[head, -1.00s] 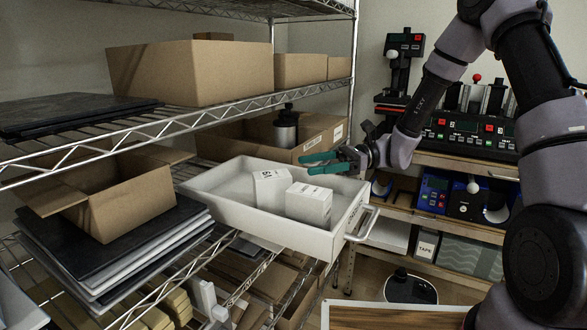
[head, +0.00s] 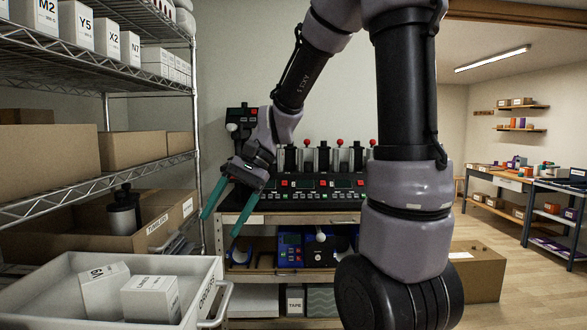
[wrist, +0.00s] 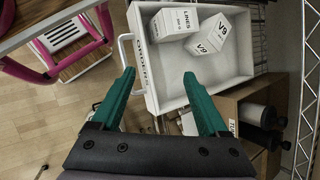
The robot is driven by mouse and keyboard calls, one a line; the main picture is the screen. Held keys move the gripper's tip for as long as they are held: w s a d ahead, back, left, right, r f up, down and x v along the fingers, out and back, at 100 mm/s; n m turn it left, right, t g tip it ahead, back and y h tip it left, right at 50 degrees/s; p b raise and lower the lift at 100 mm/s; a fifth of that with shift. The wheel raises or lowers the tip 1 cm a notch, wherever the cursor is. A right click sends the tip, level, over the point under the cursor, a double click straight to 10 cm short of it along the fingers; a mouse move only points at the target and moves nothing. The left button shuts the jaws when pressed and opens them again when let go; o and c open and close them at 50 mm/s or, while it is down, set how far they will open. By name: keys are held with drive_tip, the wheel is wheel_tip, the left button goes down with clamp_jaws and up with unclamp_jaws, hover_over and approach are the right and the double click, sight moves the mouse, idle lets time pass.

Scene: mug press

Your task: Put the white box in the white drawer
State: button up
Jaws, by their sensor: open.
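The white drawer (head: 62,264) is pulled out at the lower left of the head view, its handle facing right. Two white boxes lie inside it. One box (head: 150,298) stands nearer the drawer front; the other box (head: 104,290), marked V9 in the wrist view (wrist: 208,36), sits beside it, turned at an angle. My gripper (head: 220,226) is open and empty, right of the drawer and above its level, fingers pointing down. In the wrist view the drawer (wrist: 180,72) lies beyond the open fingertips (wrist: 159,75), with the first box (wrist: 176,24) near its upper edge.
A wire shelf rack with cardboard boxes (head: 145,150) stands left, above the drawer. An open carton with a dark canister (head: 124,215) is behind the drawer. A bench with a control panel (head: 310,190) stands ahead. Open floor shows at the right.

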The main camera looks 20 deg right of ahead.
drive_tip(key=s+d+r+n+t+h, duration=0.1)
drive_tip(key=s+d+r+t+h, duration=0.1)
drive_tip(key=d+r+t, duration=0.2)
drive_tip(key=s+d+r+n+t+h, duration=0.1)
drive_tip(key=s+d+r+t+h, duration=0.1)
drive_tip(key=d+r, duration=0.4)
drive_tip(key=s+d+t, duration=0.1)
drive_tip(key=d+t, duration=0.1)
drive_tip(key=d, duration=0.1)
drive_tip(key=shift+s+d+n+t+h, duration=0.15)
drive_tip(key=shift+s+n+t+h, duration=0.15)
drive_tip(key=shift+t+h, duration=0.1)
